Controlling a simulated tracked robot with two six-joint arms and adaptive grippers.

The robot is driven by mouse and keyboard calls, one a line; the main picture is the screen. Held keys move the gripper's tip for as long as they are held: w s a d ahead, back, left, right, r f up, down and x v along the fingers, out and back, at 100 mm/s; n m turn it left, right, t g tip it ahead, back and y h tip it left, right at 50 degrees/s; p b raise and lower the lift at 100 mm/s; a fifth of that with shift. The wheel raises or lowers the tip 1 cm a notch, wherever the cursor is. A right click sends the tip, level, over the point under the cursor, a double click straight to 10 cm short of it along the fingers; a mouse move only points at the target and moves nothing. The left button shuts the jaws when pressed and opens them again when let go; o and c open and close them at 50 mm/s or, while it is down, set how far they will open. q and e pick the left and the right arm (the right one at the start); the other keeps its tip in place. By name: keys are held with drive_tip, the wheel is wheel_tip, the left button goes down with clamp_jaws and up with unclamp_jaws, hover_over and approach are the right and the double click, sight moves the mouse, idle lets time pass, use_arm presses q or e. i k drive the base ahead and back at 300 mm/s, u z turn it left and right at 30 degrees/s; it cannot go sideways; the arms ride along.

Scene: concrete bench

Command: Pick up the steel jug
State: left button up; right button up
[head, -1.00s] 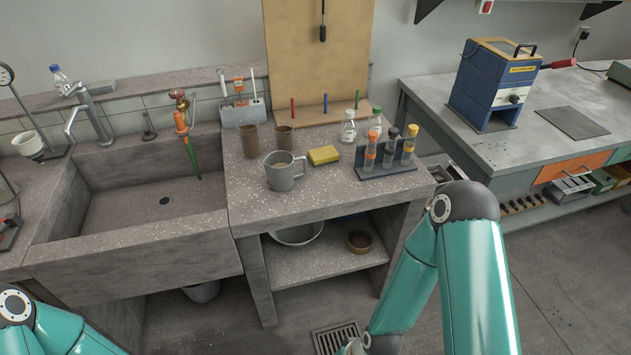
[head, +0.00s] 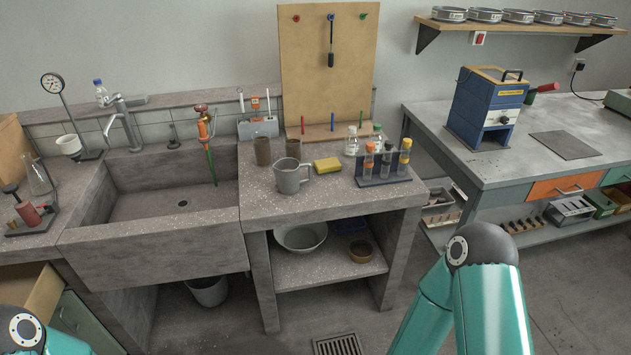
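The steel jug (head: 288,179) is a grey metal jug standing upright on the concrete bench (head: 330,205), with its handle to the right. It stands near the front left part of the bench top, apart from both arms. My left arm shows only as a teal link at the bottom left corner. My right arm shows as teal links at the lower right. Both grippers are out of the picture, below the frame.
A yellow sponge (head: 327,164) lies right of the jug. Two brown beakers (head: 262,150) stand behind it. A tube rack (head: 385,181) and glass bottles (head: 351,141) stand to the right.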

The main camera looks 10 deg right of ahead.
sight(294, 176)
drive_tip(key=u, duration=0.15)
drive_tip(key=i, duration=0.95)
drive_tip(key=z, duration=0.2)
drive_tip(key=k, duration=0.85)
drive_tip(key=u, duration=0.2)
drive_tip(key=i, duration=0.75)
drive_tip(key=z, duration=0.05)
